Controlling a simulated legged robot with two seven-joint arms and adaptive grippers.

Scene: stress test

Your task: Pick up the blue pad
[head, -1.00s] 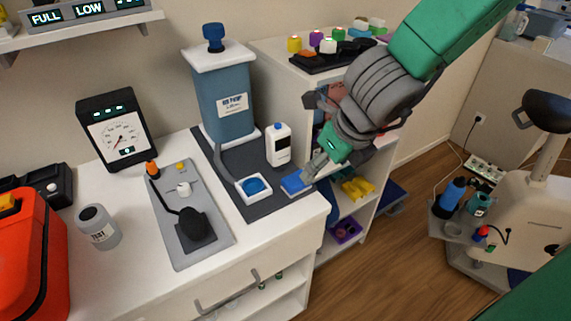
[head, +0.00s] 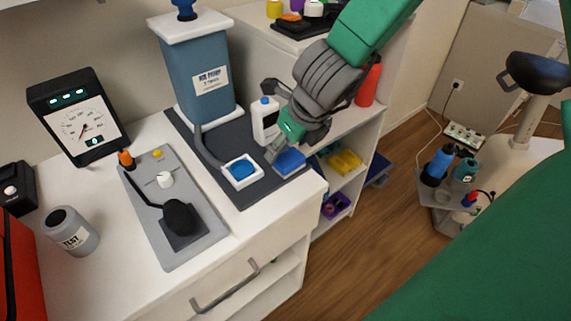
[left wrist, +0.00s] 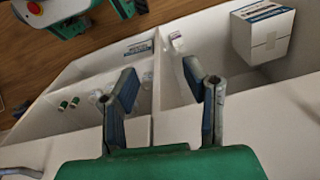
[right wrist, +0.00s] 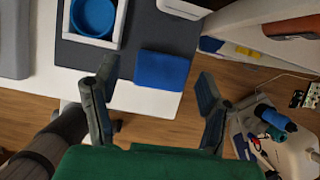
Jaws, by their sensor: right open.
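The blue pad (head: 289,161) is a small flat block on the dark grey mat near the counter's front right corner. In the right wrist view the pad (right wrist: 162,70) lies ahead of and between the two spread fingers. My right gripper (right wrist: 155,90) is open and empty. In the head view the right gripper (head: 276,150) is just left of the pad, close to it; I cannot tell whether it touches. My left gripper (left wrist: 168,78) is open and empty over white shelving, and it is out of the head view.
A white tray with a round blue disc (head: 242,172) sits left of the pad. A white bottle (head: 265,120) and a tall blue dispenser (head: 200,80) stand behind. The counter edge and open shelves with yellow items (head: 345,161) lie to the right.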

